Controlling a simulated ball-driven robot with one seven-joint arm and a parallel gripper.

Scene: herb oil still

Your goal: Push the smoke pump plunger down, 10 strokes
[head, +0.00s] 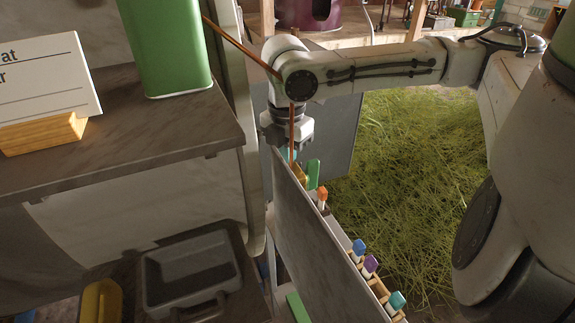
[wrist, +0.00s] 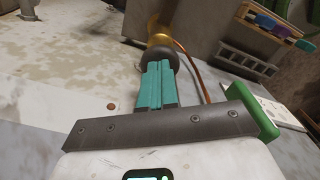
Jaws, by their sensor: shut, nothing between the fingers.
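The smoke pump seems to be the brass-coloured cylinder (wrist: 158,38) with a dark round cap (wrist: 158,57) in the wrist view. A thin copper tube (wrist: 192,66) curves beside it. My gripper (wrist: 157,66) has its teal fingers shut together and empty, their tips at the dark cap. I cannot tell whether they touch it. In the head view my gripper (head: 291,156) points down behind the edge of a grey panel, which hides most of the pump. A bit of yellow (head: 300,177) shows beside the fingertips.
A grey upright panel (head: 320,235) stands close to my gripper, with several colour-capped vials (head: 370,265) along it. A shelf (head: 140,140) at left holds a green canister (head: 168,50) and a sign (head: 48,85). A grey tray (head: 190,272) lies below.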

